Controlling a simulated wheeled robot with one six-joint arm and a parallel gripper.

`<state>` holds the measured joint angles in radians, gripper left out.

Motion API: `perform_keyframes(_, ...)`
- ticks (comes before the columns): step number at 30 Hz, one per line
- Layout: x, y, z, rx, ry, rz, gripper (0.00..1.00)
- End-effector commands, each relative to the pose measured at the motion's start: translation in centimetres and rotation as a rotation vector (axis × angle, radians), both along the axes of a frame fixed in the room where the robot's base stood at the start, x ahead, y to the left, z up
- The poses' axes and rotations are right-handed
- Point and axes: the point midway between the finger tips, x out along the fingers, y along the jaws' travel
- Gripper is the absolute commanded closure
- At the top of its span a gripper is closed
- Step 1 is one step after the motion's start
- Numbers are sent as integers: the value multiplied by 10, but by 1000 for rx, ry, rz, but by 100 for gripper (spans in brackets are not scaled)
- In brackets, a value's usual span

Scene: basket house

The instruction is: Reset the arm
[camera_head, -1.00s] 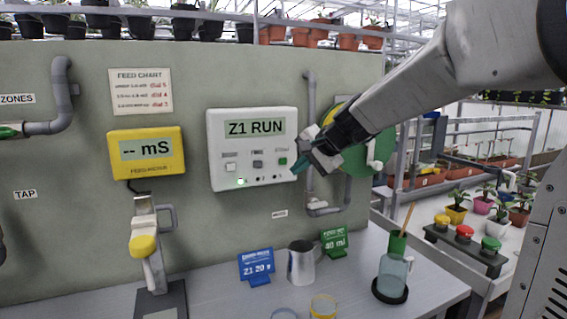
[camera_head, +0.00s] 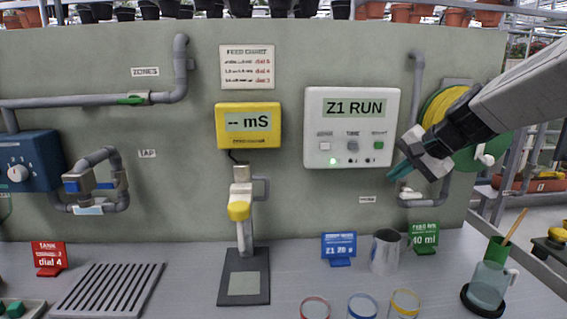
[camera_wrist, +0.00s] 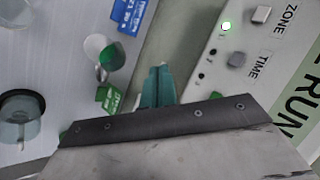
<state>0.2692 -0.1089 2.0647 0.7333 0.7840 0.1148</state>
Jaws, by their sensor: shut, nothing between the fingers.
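My gripper (camera_head: 399,171) has dark links and teal fingertips. In the head view it is at the right, in front of the panel, beside the lower right corner of the white control box (camera_head: 352,127) that reads "Z1 RUN". A green light is lit on the box. The gripper is shut and empty. In the wrist view its teal fingers (camera_wrist: 157,86) are together, with the box's buttons to their right. I cannot tell from the head view how far the fingertips are from the box.
A green and yellow hose reel (camera_head: 447,118) is behind my arm. A yellow meter (camera_head: 248,126) hangs to the left.

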Motion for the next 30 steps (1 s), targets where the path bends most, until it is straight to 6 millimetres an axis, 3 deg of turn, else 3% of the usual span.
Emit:
perform_keyframes(5,-107,28,-37,-178,177,275,100)
perform_keyframes(9,-206,39,-59,-350,308,498,100)
perform_keyframes(12,-264,37,-71,-467,374,617,100)
perform_keyframes(15,-302,34,-79,-558,401,690,100)
perform_keyframes(20,-325,35,-81,-627,369,728,100)
perform_keyframes(30,-326,39,-75,-639,335,736,100)
